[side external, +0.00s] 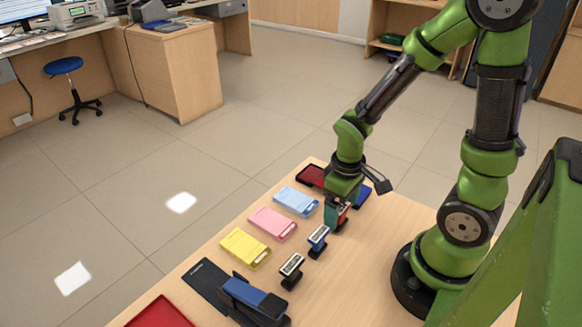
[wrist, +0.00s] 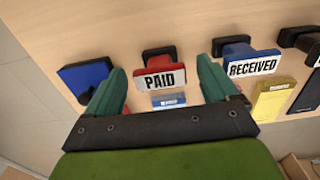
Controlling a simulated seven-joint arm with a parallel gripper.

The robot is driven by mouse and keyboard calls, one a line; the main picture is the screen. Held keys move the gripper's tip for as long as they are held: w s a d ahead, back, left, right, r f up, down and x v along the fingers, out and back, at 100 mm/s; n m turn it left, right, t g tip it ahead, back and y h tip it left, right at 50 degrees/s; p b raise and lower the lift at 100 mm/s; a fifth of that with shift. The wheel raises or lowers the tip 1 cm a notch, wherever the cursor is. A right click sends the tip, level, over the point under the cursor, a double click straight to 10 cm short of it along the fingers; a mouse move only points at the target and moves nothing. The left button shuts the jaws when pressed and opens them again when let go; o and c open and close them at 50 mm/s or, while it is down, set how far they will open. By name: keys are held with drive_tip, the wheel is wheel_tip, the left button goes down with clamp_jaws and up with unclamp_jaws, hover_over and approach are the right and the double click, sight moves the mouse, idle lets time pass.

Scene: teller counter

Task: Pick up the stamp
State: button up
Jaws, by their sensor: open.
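Three stamps stand in a row on the wooden counter. The red stamp marked PAID (wrist: 160,76) has a black handle and lies between my fingers in the wrist view; in the side view the red stamp (side external: 343,214) is mostly hidden behind my gripper. The blue stamp marked RECEIVED (wrist: 250,64) is just right of my right finger, and this blue stamp (side external: 318,238) also shows in the side view. A black stamp (side external: 291,267) is nearer the camera. My gripper (wrist: 161,70) is open, its teal fingers either side of the red stamp; contact cannot be told.
Light blue (side external: 296,202), pink (side external: 272,223) and yellow (side external: 245,247) pads lie beside the stamps. A dark red pad (side external: 311,176) and a blue pad (side external: 362,197) sit near the far end. A black and blue device (side external: 252,301) and a red tray (side external: 160,314) are at the near end.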

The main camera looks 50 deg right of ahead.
drive_tip(key=shift+f, duration=0.6)
